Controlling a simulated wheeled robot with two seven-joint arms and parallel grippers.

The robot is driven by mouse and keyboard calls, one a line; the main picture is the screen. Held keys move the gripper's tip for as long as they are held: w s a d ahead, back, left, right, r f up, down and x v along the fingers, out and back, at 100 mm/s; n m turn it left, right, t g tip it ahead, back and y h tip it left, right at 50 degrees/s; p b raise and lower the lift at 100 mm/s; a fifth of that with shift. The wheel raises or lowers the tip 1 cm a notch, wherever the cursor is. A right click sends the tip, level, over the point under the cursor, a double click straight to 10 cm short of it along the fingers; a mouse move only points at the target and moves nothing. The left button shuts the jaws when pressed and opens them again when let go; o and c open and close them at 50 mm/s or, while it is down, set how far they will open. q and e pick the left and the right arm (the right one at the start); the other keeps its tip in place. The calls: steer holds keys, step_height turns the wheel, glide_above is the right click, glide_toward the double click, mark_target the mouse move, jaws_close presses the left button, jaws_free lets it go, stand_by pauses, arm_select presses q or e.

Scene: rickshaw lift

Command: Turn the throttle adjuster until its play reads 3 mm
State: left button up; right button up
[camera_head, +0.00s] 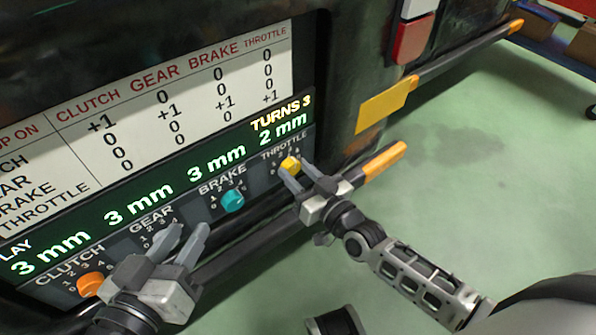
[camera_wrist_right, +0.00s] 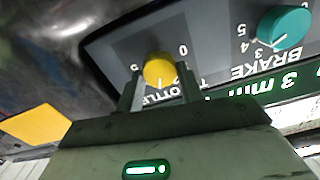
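The yellow throttle adjuster (camera_head: 290,163) is at the right end of the panel, and its play above reads 2 mm (camera_head: 283,129). It also shows in the right wrist view (camera_wrist_right: 158,69). My right gripper (camera_head: 299,176) is at this knob, its fingers spread with the knob between or just beyond their tips; contact is not clear. The display also reads TURNS 3, and 3 mm for clutch, gear and brake. My left gripper (camera_head: 186,240) is open and empty in front of the gear dial, whose knob is hidden.
The orange clutch knob (camera_head: 90,285) and teal brake knob (camera_head: 232,201) flank the gear dial. A white chart (camera_head: 140,120) above lists +1 on its diagonal and 0 elsewhere. An orange-tipped bar (camera_head: 384,161) juts out right of the throttle knob. Green floor lies clear at right.

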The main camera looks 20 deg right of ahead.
arm_select(q)
steer(key=shift+r, duration=0.15)
arm_select(e)
steer(key=shift+m, duration=0.4)
steer(key=shift+m+p, duration=0.3)
steer(key=shift+m, duration=0.6)
arm_select(q)
steer(key=shift+a+f, duration=0.1)
steer(key=shift+f, duration=0.3)
arm_select(e)
steer(key=shift+w+d+m, duration=0.1)
steer(key=shift+m, duration=2.5)
arm_select(q)
steer(key=shift+r, duration=0.15)
arm_select(e)
steer(key=o, duration=1)
